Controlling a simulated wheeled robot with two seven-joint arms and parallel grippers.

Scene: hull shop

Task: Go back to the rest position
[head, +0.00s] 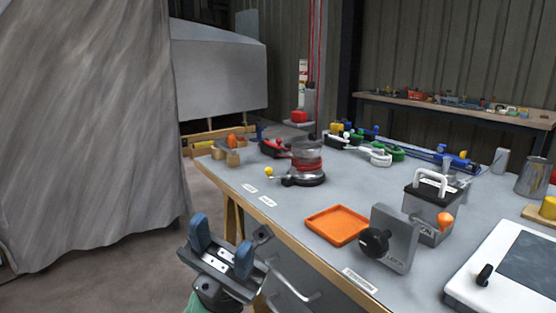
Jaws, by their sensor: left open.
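My left gripper (222,252) is in the lower middle of the head view, in front of the workbench's near edge and apart from the bench. Its two blue-padded fingers stand apart with nothing between them. My right gripper is not in the view. The grey workbench (235,178) runs from the middle to the right. On it are an orange tray (337,226), a grey block with a black knob (393,240), and a dark box with a white handle (431,209).
A round device with a red band (306,163) and several clamps stand farther back on the bench. A white panel (510,265) lies at the right. A grey draped cover (90,130) hangs at the left. Bare floor shows between cover and bench.

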